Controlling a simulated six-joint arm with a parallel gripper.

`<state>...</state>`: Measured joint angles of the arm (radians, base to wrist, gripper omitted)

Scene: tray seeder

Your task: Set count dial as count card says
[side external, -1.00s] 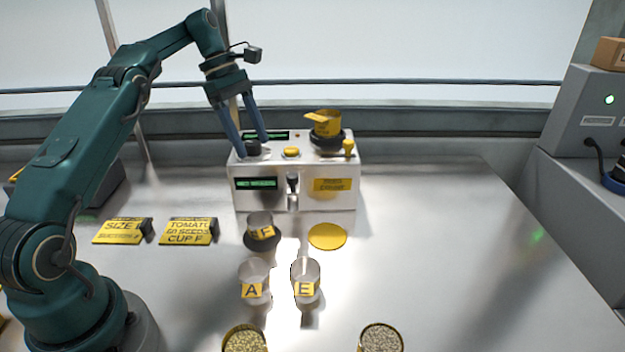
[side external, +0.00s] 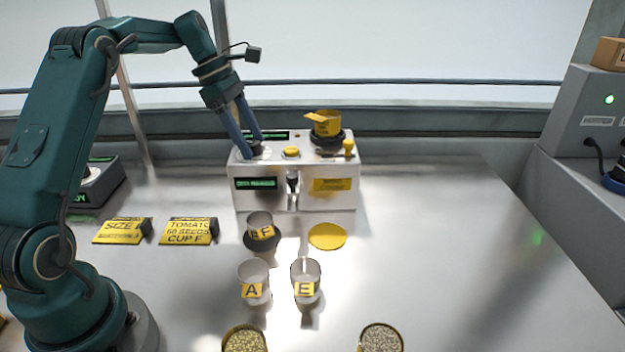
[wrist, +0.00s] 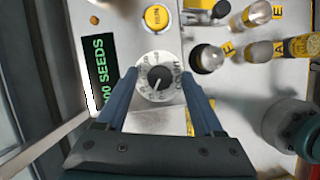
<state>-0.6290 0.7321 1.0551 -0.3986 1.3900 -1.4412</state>
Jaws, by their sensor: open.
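The count dial (wrist: 160,80), a pale disc with a dark knob and marked rim, is on top of the white seeder (side external: 240,200), at its left end. My gripper (wrist: 159,77) is open, with one finger on each side of the knob; I cannot tell whether they touch it. In the side external view the gripper (side external: 254,147) is over the dial and partly hides it. The dial's display (wrist: 100,72) shows green text ending in "00 SEEDS"; its first part is unclear. The yellow count card (side external: 188,232) reads "TOMATO 60 SEEDS CUP F".
A yellow button (side external: 291,152) and a yellow cup (side external: 326,122) on a dark seat are right of the dial. A size card (side external: 122,231) lies left of the count card. Cups F (side external: 260,222), A (side external: 254,275) and E (side external: 305,275) stand in front.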

